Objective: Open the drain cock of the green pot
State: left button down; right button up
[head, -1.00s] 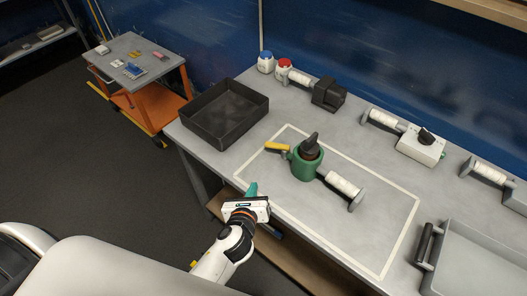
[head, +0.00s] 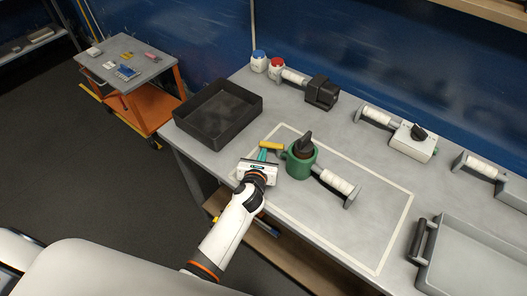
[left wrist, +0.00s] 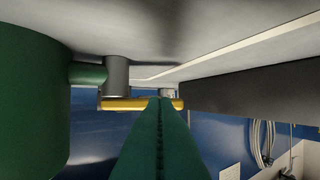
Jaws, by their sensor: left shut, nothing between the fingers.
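The green pot (head: 299,165) stands on the bench inside a pale outlined rectangle, with a black knob on top. Its drain cock has a yellow lever (head: 271,147) sticking out to the left of the pot. In the left wrist view the lever (left wrist: 135,104) lies crosswise under a grey cock body (left wrist: 116,75) joined to the pot (left wrist: 35,95) by a short green stub. My left gripper (head: 263,155) is shut and empty, its teal fingers (left wrist: 160,115) at the lever, covering part of it. I cannot tell whether they touch it. My right gripper is out of view.
A black open tray (head: 211,113) stands left of the pot. A white-gripped handle (head: 336,182) stands to the pot's right. Behind are a switch box (head: 413,143), a black block (head: 321,93) and two small jars. A grey tray (head: 470,262) is at the right.

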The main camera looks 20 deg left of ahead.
aim_at(264, 146)
pick_arm(q)
jog(key=shift+w, duration=0.7)
jog(key=shift+w+a+r+m+h+p, duration=0.35)
jog(key=shift+w+m+h+p, duration=0.3)
jog(key=shift+p, duration=0.5)
jog(key=shift+w+a+f+m+h+p, duration=0.25)
jog(key=shift+m+h+p, duration=0.25)
jog(key=shift+h, duration=0.25)
jog(key=shift+s+d+f, duration=0.1)
